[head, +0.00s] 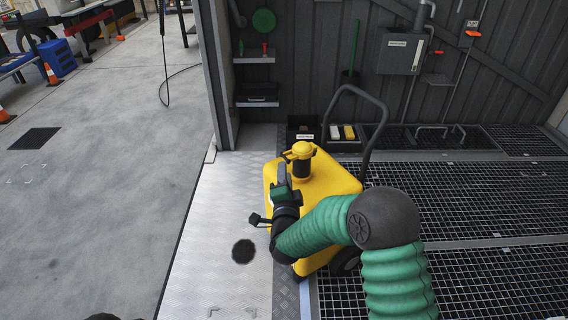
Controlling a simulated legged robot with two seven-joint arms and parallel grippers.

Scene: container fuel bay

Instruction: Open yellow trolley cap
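The yellow trolley (335,177) is a yellow tank with a black handle and dark wheels, standing partly on the metal plate floor and partly at the grating. Its yellow cap (299,151) sits upright on a dark neck (301,169) on top of the tank. My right arm comes in from the lower right over the trolley. My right gripper (283,176) is at the left of the neck, just below the cap, pointing away from me. Its fingers are small and partly hidden, so contact and opening cannot be told. My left gripper is out of view.
The trolley's black handle (369,122) rises behind the tank. Black bins (303,129) stand at the wall, and a grey box (402,53) hangs on it. A dark round patch (243,251) lies on the plate floor. Concrete floor at left is mostly clear.

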